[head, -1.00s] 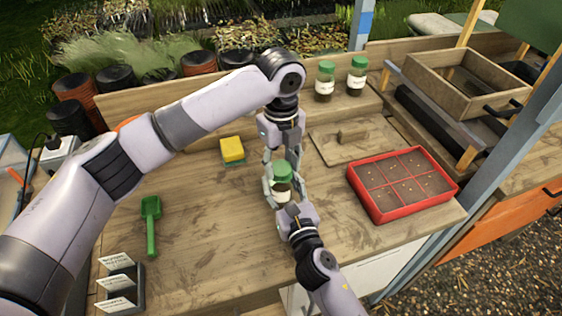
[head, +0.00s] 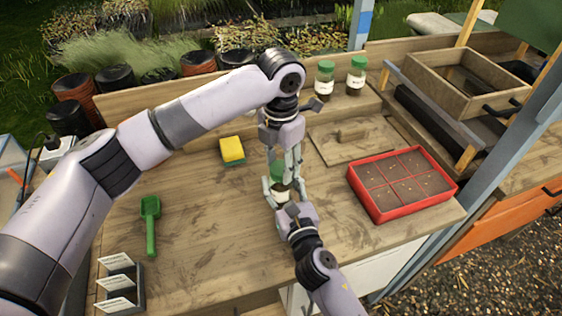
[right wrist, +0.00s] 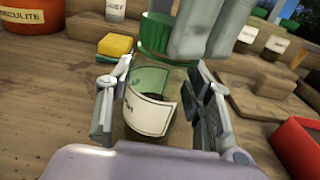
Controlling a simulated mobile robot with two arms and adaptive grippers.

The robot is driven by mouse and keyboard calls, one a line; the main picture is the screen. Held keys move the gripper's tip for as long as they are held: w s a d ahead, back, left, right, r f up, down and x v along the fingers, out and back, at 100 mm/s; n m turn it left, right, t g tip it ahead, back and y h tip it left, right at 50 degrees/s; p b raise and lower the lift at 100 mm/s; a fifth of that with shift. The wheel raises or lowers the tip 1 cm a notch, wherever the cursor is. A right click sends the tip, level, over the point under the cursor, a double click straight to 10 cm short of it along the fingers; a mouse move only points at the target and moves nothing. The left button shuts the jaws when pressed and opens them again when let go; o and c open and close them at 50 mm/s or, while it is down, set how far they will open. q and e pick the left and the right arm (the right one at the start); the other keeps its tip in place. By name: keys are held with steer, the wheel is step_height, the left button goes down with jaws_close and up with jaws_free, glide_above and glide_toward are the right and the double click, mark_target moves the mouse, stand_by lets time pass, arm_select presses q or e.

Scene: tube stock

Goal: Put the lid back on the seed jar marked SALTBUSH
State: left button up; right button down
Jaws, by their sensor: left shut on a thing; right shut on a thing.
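A glass seed jar (head: 281,193) with a green lid (head: 277,171) stands upright over the middle of the bench. In the right wrist view the jar (right wrist: 150,112) has a white label that I cannot read in full. The green lid (right wrist: 153,35) sits at its mouth; I cannot tell how firmly it is seated. My left gripper (head: 284,166) reaches down from above, shut on the lid, its fingers hiding part of it. My right gripper (head: 283,189) is shut around the jar's body from the front.
Two green-lidded jars (head: 324,78) (head: 356,76) stand at the back. A yellow sponge (head: 232,150) and green scoop (head: 151,222) lie to the left. A red seed tray (head: 425,199) is to the right, a wooden board (head: 352,147) behind.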

arm_select(q)
steer(key=o, duration=0.7)
steer(key=shift+c, duration=0.2)
arm_select(e)
steer(key=shift+f, duration=0.1)
arm_select(q)
steer(key=shift+r, duration=0.1)
steer(key=shift+r, duration=2.2)
steer(key=shift+c, duration=0.3)
